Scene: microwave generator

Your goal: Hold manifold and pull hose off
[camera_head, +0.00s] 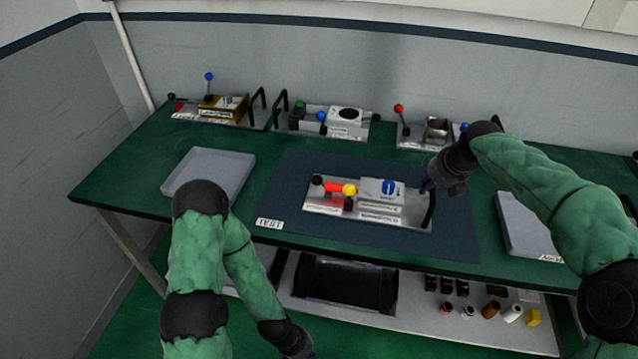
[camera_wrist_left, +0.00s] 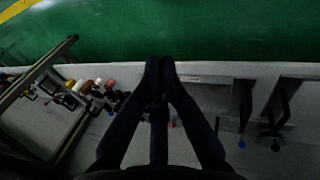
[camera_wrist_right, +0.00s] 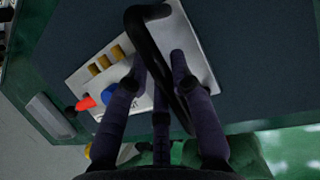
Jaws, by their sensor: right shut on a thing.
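The manifold-like unit (camera_head: 380,208), a light plate with a white block, lies on the dark mat. It carries a blue round knob (camera_head: 388,187), a yellow ball knob (camera_head: 349,189) and an orange-red piece (camera_head: 333,187); no hose is clearly identifiable. A black curved handle (camera_head: 430,210) stands at its right end. My right gripper (camera_head: 432,186) is shut on this handle, which passes between the fingers in the right wrist view (camera_wrist_right: 158,58). My left gripper (camera_wrist_left: 160,65) is shut and empty, below the table's front edge, with its fingertips together; the head view cuts it off.
Grey trays stand left (camera_head: 210,174) and right (camera_head: 520,225) of the mat (camera_head: 290,170). Several lever fixtures, including one with a blue ball (camera_head: 209,77), line the table's back. A lower shelf (camera_head: 410,320) holds a black bin (camera_head: 345,285) and small parts.

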